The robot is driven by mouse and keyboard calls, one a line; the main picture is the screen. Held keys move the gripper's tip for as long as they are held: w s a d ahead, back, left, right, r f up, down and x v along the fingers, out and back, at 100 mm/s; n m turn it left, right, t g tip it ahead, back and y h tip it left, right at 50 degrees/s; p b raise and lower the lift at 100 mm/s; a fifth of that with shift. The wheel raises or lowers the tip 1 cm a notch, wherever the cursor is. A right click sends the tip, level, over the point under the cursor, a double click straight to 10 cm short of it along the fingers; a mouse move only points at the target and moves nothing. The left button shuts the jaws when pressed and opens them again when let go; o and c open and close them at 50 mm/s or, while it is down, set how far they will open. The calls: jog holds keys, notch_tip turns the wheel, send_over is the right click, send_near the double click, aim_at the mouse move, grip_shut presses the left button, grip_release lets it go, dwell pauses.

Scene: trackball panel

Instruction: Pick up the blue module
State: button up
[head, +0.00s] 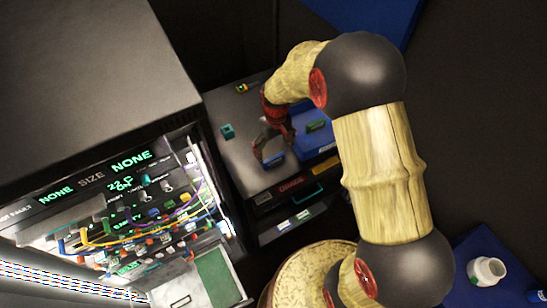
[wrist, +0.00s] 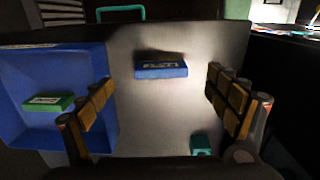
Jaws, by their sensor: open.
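The blue module (wrist: 162,70) lies flat on a grey cabinet top (wrist: 150,115), with a pale label on its side. In the wrist view it sits between and beyond the two fingers of my gripper (wrist: 159,84), which are spread wide with nothing between them. In the head view my gripper (head: 271,150) is low over the cabinet top, and the blue module (head: 275,160) shows beside its fingertips, partly covered. I cannot tell the exact height of the fingertips above the surface.
A blue tray (wrist: 75,145) holds a green module (wrist: 46,105), close to the left finger. A teal block (wrist: 201,145) stands near the right finger. A lit panel machine (head: 120,165) stands left of the cabinet.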

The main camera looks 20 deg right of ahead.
aim_at(274, 157)
jog(key=shift+w+a+f+p, duration=0.1)
jog(key=shift+w+f+p, duration=0.1)
jog(key=shift+f, duration=1.1)
jog(key=shift+w+a+f+p, duration=0.1)
jog(key=shift+w+f+p, duration=0.05)
jog(key=shift+f, duration=1.2)
jog(key=shift+w+f+p, duration=0.2)
jog(key=shift+f, duration=1.1)
jog(key=shift+c, duration=1.3)
jog(key=c, duration=0.7)
jog(key=shift+c, duration=0.3)
